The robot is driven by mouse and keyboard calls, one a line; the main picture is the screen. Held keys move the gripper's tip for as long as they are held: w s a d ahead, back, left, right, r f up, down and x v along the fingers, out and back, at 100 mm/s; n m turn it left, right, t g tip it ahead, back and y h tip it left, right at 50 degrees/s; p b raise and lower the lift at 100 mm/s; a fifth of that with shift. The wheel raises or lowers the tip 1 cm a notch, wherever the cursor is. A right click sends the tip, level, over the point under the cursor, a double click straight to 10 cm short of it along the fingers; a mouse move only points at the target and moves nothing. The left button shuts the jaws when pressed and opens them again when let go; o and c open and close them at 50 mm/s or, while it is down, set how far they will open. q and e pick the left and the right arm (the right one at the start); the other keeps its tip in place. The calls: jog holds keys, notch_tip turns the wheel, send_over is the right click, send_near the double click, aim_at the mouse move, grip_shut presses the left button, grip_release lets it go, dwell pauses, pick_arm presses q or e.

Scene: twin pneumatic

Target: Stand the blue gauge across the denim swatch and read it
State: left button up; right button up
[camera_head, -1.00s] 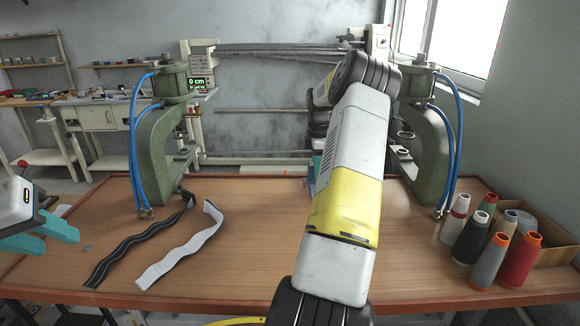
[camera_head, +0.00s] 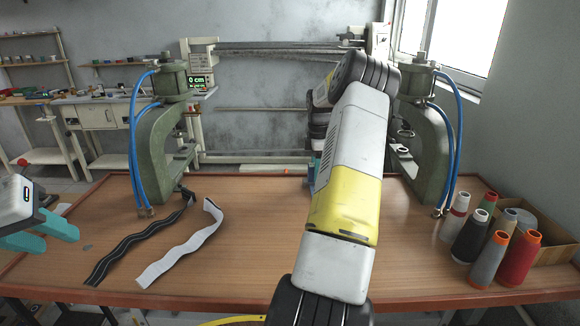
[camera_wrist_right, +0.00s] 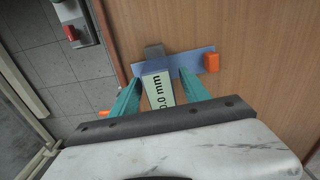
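In the right wrist view, a blue gauge (camera_wrist_right: 153,66) with a pale display reading 0.0 mm lies between the teal fingers of my right gripper (camera_wrist_right: 160,76). A blue bar with an orange block on its right end crosses just beyond the display. I cannot tell whether the fingers touch the gauge. In the head view my right arm hides the gauge, and only a bit of teal fingertip (camera_head: 314,168) shows. I cannot make out the denim swatch for certain. My left gripper (camera_head: 50,236) is open and empty at the table's left edge.
Two green presses (camera_head: 160,150) (camera_head: 428,150) with blue hoses stand on the wooden table (camera_head: 240,245). A black strip (camera_head: 130,245) and a white strip (camera_head: 178,258) lie left of centre. Several thread cones (camera_head: 488,262) stand at the right by a cardboard box (camera_head: 550,240).

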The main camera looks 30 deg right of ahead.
notch_tip(320, 180, up, 8)
jog(key=shift+f, duration=0.2)
jog(key=shift+a+r, duration=0.1)
jog(key=shift+r, duration=0.1)
jog(key=s+a+r+m+t, duration=0.1)
jog(key=s+a+r+m, duration=0.15)
jog(key=a+r, duration=0.6)
jog(key=s+a+r+m+t, duration=0.2)
jog(key=s+a+r, duration=0.25)
jog(key=a, duration=0.75)
jog(key=s+a+m+t+y, duration=0.1)
jog(key=s+a+m, duration=0.3)
jog(key=s+a, duration=0.4)
jog(key=s+a+m+t+y, duration=0.1)
jog(key=s+a+m, duration=0.3)
jog(key=s+a, duration=0.4)
jog(key=s+t, duration=0.1)
jog(key=s, duration=0.3)
jog(key=shift+s+f, duration=0.3)
jog(key=shift+c, duration=0.3)
